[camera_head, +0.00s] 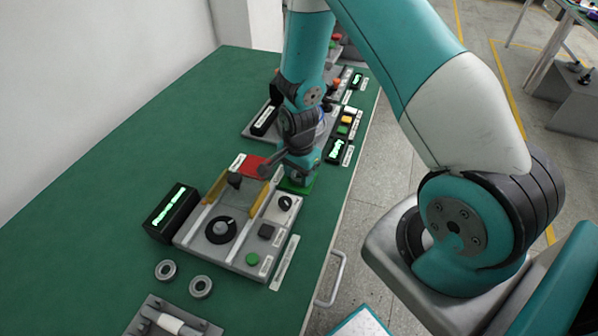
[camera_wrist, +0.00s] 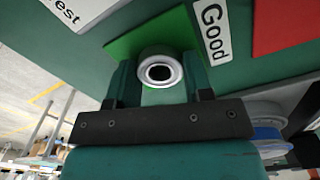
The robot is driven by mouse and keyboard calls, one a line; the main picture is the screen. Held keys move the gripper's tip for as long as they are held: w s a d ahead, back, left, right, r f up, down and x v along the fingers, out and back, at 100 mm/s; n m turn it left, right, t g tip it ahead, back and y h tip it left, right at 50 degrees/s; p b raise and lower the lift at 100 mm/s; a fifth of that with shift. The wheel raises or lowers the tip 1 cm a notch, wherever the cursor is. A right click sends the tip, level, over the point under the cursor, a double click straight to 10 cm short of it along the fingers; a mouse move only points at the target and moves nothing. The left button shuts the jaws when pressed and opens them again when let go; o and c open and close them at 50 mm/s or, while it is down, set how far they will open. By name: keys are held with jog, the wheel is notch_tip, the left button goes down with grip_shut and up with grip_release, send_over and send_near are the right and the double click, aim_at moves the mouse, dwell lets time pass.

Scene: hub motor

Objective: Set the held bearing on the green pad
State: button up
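The green pad (camera_head: 298,187) lies near the right edge of the bench, partly hidden under my gripper (camera_head: 297,172) in the head view. In the wrist view, the green pad (camera_wrist: 125,45) lies behind the bearing, next to a "Good" label (camera_wrist: 213,32). The bearing (camera_wrist: 158,70), a pale ring with a dark hole, sits between the two fingers of my gripper (camera_wrist: 160,78), which close on its sides. It overlaps the pad in the picture; whether it touches the pad I cannot tell. The bearing is hidden in the head view.
A red pad (camera_head: 251,165) lies left of the green one. A grey test fixture (camera_head: 222,230) with a dial and buttons stands in front, beside a black display (camera_head: 171,213). Two loose rings (camera_head: 165,270) lie on the bench (camera_head: 110,190). Another panel (camera_head: 258,128) stands behind my wrist.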

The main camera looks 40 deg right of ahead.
jog(key=o, duration=0.3)
jog(key=shift+r, duration=0.6)
jog(key=s+a+r+n+y, duration=0.1)
jog(key=a+r+n, duration=0.1)
jog(key=r, duration=0.6)
jog(key=s+a+r+n, duration=0.1)
jog(key=a+r+n, duration=0.1)
jog(key=r, duration=0.6)
jog(key=s+a+r+n+y, duration=0.1)
jog(key=s+a+r+n, duration=0.3)
jog(key=s+n, duration=0.1)
jog(key=s+a+r+n+y, duration=0.1)
jog(key=s+a+r+n, duration=0.3)
jog(key=s+r+n, duration=0.1)
jog(key=s+a+r+n+y+b, duration=0.1)
jog(key=s+a+r+n, duration=0.3)
jog(key=s+n, duration=0.3)
jog(key=shift+a+r+n, duration=0.3)
jog(key=shift+r+n, duration=0.05)
jog(key=shift+n, duration=0.15)
